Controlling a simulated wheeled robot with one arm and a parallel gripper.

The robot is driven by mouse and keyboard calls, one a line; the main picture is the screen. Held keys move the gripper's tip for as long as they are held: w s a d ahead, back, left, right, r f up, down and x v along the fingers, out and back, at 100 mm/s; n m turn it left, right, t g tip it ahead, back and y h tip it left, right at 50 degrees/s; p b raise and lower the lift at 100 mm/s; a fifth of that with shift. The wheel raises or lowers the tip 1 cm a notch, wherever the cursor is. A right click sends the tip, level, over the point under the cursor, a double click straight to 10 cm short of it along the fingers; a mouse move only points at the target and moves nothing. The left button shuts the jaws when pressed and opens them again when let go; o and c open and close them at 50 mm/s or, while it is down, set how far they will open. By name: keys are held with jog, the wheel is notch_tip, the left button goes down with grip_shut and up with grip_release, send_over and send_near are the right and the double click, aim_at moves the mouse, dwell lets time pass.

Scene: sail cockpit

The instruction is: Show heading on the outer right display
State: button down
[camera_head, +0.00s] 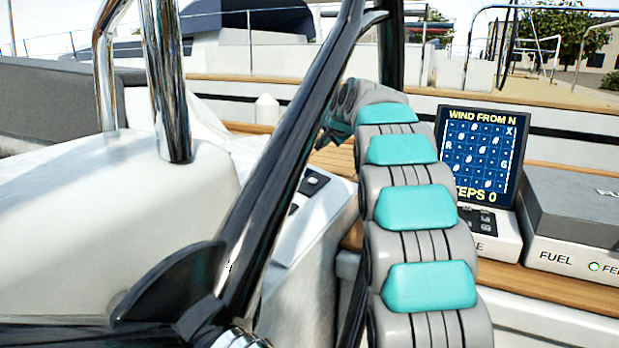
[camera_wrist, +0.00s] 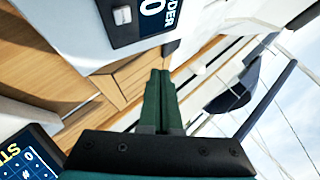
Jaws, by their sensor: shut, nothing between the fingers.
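In the wrist view, part of a dark blue display (camera_wrist: 165,12) shows at the top edge. Its visible text reads "DER" and "0", turned sideways; the rest is cut off. A small pale button (camera_wrist: 122,15) sits beside it on the same dark panel. I cannot tell whether this is the outer right display, and no heading reading is visible. My gripper (camera_wrist: 160,74) is shut and empty, its dark green fingers together below that panel and apart from it in the picture. In the head view my arm hides most of the gripper.
A grid screen (camera_head: 478,155) reading "WIND FROM N" stands right of my arm; its corner also shows in the wrist view (camera_wrist: 22,160). A grey-topped box (camera_head: 580,205) marked "FUEL" is beside it. A white console (camera_head: 312,225) with dark buttons, a black bar and chrome rails stand left.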

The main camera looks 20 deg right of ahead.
jog(key=shift+f, duration=0.15)
jog(key=b, duration=0.5)
send_over(311, 178)
jog(key=s, duration=0.4)
jog(key=f, duration=0.4)
jog(key=d+f, duration=0.1)
jog(key=f, duration=0.1)
jog(key=shift+w+f, duration=0.2)
jog(key=shift+w, duration=0.05)
jog(key=shift+w+a+f, duration=0.15)
jog(key=shift+f, duration=0.3)
jog(key=shift+w+a+f, duration=0.1)
jog(key=shift+f, duration=0.35)
jog(key=shift+f, duration=0.1)
jog(key=shift+f, duration=0.35)
jog(key=shift+w+a+f, duration=0.1)
jog(key=shift+a+f, duration=0.05)
jog(key=shift+f, duration=0.3)
dwell(0.9)
jog(key=shift+r, duration=0.1)
jog(key=shift+r+p, duration=0.4)
jog(key=shift+r, duration=0.4)
jog(key=shift+r, duration=0.1)
